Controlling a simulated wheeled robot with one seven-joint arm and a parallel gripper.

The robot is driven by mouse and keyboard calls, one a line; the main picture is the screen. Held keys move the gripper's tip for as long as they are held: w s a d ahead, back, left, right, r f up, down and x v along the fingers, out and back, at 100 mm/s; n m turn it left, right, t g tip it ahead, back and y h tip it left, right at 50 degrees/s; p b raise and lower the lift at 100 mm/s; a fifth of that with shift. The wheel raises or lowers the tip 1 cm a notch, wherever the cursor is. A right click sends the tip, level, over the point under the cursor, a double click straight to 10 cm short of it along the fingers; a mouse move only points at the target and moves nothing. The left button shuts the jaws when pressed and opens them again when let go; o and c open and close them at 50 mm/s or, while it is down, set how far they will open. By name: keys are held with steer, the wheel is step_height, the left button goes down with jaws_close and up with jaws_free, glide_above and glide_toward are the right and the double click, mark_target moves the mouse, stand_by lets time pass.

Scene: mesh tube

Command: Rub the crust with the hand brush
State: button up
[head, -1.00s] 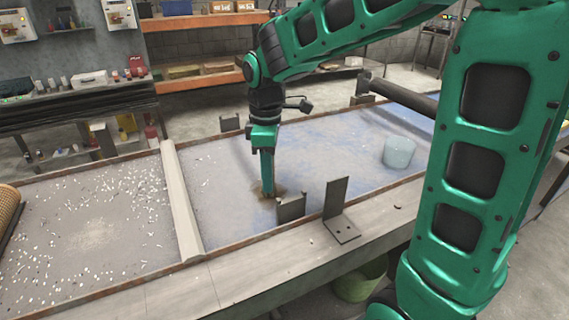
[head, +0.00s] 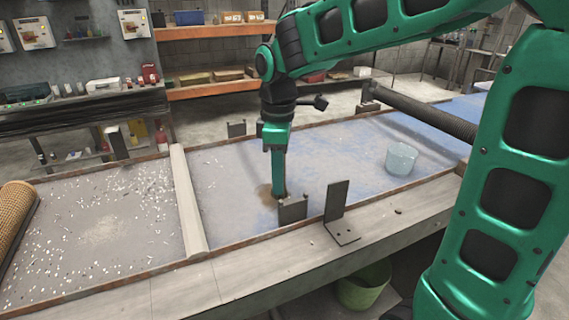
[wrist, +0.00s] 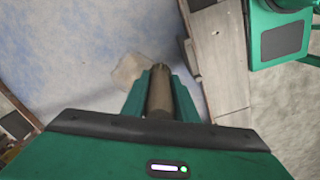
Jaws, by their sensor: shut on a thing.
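My gripper (head: 279,185) points down onto the blue-grey table bed, just behind a small grey upright bracket. It is shut on the hand brush, whose brown cylindrical handle (wrist: 159,92) shows between the fingers in the wrist view. The brush's bristle end is hidden. A brown crust patch (head: 264,193) lies on the bed at the left of the fingertips, partly covered by them. In the wrist view a pale tan patch (wrist: 127,69), probably the crust, lies just left of the handle. I cannot tell whether the brush touches it.
A small grey bracket (head: 293,210) and a taller L-bracket (head: 337,202) stand at the bed's front edge. A translucent bucket (head: 401,158) stands on the bed to the right. A raised divider (head: 187,200) separates a section strewn with white bits. A dark roller (head: 425,108) spans the back right.

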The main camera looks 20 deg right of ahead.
steer(key=shift+d+r, duration=0.1)
steer(key=shift+r, duration=1.35)
